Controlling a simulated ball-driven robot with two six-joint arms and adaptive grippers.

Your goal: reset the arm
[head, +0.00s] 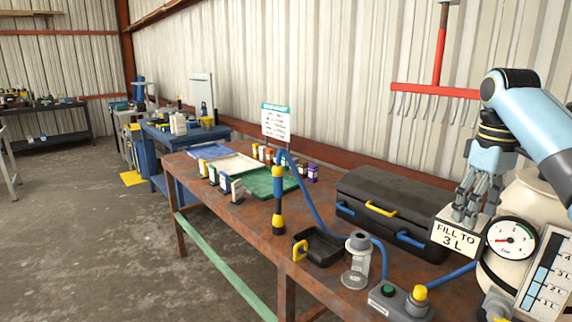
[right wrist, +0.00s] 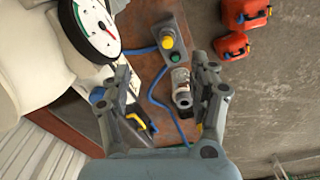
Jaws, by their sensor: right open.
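My right arm comes in from the right edge of the head view. Its grey right gripper (head: 467,205) points down in front of the wall, by the "FILL TO 3 L" sign (head: 457,236) and left of the pressure gauge (head: 511,238). In the right wrist view the fingers of the right gripper (right wrist: 166,100) are spread apart, with nothing held between them. Beyond them lie a grey cylinder (right wrist: 181,86) and a control box with a yellow knob (right wrist: 168,42). My left gripper is in neither view.
A rusty workbench (head: 233,217) carries a black toolbox (head: 390,205), a black tray (head: 319,247), a grey cylinder (head: 357,262) and a blue hose (head: 310,200). Red cans (right wrist: 232,46) stand on the floor. A tank with a level scale (head: 545,285) is at the right.

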